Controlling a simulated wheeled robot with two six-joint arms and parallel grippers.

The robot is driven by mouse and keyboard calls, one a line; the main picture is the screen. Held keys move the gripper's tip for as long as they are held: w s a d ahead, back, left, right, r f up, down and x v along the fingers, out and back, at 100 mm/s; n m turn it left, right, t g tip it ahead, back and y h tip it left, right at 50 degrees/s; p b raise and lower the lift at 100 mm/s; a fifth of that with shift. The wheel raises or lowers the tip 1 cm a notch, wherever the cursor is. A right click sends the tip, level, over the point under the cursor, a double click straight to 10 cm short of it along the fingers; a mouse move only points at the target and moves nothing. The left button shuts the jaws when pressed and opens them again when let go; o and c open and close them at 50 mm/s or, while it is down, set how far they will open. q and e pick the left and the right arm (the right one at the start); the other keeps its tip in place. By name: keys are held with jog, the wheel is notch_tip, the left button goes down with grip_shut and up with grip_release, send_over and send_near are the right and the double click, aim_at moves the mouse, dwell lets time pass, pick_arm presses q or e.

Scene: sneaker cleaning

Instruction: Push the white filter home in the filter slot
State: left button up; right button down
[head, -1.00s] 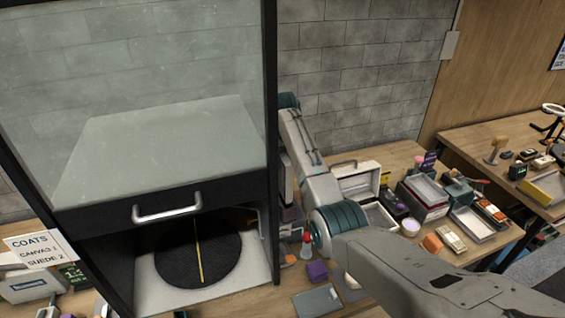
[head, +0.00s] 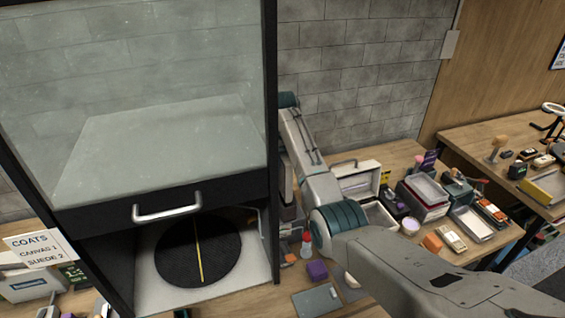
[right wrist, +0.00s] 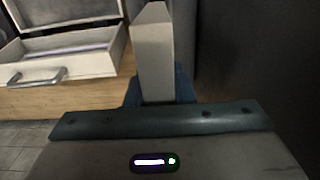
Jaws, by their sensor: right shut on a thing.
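A pale, narrow upright block, which looks like the white filter (right wrist: 153,55), stands between the fingers of my right gripper (right wrist: 158,90) in the right wrist view. The gripper is shut on its lower part. A dark flat wall (right wrist: 255,60) rises to the right of the filter, with a gap visible between them. In the head view my right arm reaches to the right side of the dark-framed booth (head: 271,140). The filter and fingertips cannot be made out there. The filter slot cannot be made out in either view. My left gripper is out of view.
The booth holds a round black turntable (head: 185,265) under its raised glass front with a handle (head: 167,213). An open white case (head: 355,180) also shows in the right wrist view (right wrist: 75,60). A purple block (head: 317,270) and a grey plate (head: 317,300) lie near the booth.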

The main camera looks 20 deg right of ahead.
aim_at(283, 153)
jog(key=shift+f+b, duration=0.65)
jog(key=shift+f, duration=2.85)
jog(key=c, duration=1.2)
grip_release()
jog(key=shift+o, duration=0.2)
notch_tip(283, 153, up, 7)
jog(key=b, duration=0.3)
jog(key=shift+f, duration=0.2)
notch_tip(283, 153, up, 3)
jog(key=shift+r+p, duration=0.2)
jog(key=shift+p, duration=0.25)
jog(key=shift+s+r, duration=0.1)
jog(key=shift+r, duration=0.35)
jog(key=shift+f, duration=0.1)
